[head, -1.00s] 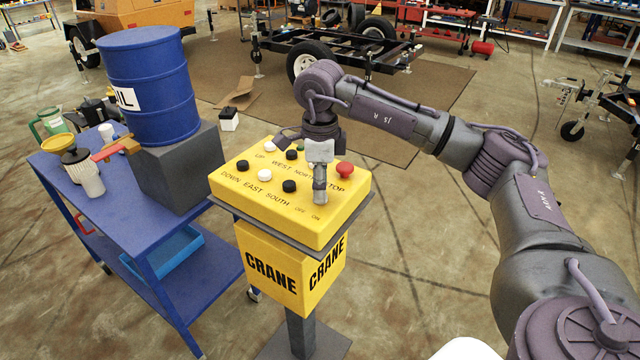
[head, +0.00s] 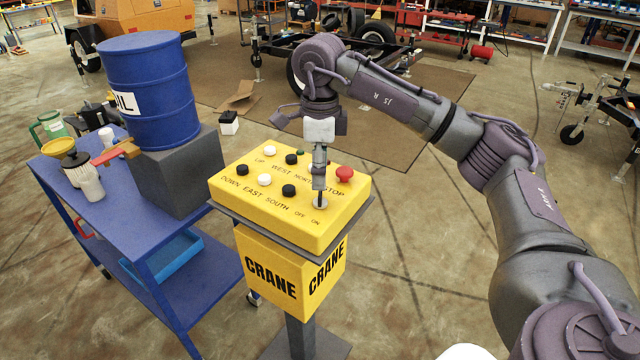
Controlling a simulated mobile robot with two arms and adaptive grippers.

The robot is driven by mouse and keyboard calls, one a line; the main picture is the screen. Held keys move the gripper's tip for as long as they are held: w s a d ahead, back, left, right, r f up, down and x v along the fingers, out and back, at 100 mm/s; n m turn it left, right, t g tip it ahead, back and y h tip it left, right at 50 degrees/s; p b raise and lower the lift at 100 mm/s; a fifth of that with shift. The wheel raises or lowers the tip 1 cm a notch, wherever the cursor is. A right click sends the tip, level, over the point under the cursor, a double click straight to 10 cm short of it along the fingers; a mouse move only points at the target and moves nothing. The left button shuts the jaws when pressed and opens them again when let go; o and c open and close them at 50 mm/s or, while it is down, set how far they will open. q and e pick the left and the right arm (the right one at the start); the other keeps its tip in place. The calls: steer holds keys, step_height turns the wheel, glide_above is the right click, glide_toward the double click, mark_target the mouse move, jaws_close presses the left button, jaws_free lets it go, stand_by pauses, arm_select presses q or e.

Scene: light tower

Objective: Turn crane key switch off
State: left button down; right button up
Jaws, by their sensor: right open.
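The yellow crane control box (head: 232,208) stands on a grey pedestal, with white and black buttons, a red stop button (head: 345,173) and OFF and ON labels on top. My right gripper (head: 319,200) points down at the front right of the panel, by the OFF and ON labels. It is open, with its fingertips at or just above the key switch spot. The key switch itself is mostly hidden behind the fingers, so I cannot tell its position or whether the fingers touch it. My left gripper is not in view.
A blue cart (head: 150,262) stands at the left, carrying a blue oil drum (head: 150,90) on a grey block, a yellow funnel and jugs. A trailer frame with wheels is behind my right arm. Open floor lies right of the pedestal.

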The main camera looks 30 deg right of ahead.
step_height(320, 180, up, 7)
stand_by(0.3)
stand_by(0.4)
